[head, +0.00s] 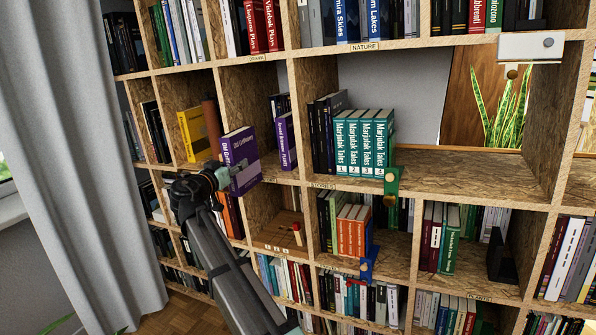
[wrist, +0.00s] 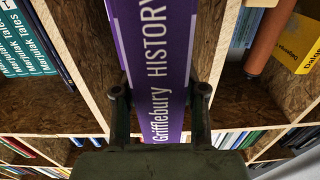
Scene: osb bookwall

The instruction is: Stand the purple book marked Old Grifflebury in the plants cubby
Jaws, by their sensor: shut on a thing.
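The purple Old Grifflebury book (head: 240,160) is upright and slightly tilted in front of the shelf wall at left centre. My gripper (head: 226,178) is shut on it. In the wrist view the book's spine (wrist: 155,70), reading Grifflebury HISTORY, lies between my gripper's two fingers (wrist: 160,92). The book overlaps the opening of a cubby (head: 262,105) below the DRAMA label. Another purple book (head: 287,142) stands there at the right wall with dark books; its small lettering is hard to read.
A yellow book (head: 193,134) and a brown cylinder (head: 211,125) stand in the cubby to the left. Teal Marjulak Tales volumes (head: 362,143) stand to the right beside a green bookend (head: 391,182). A wooden upright (head: 300,115) separates them from the purple-book cubby. A grey curtain (head: 75,140) hangs at left.

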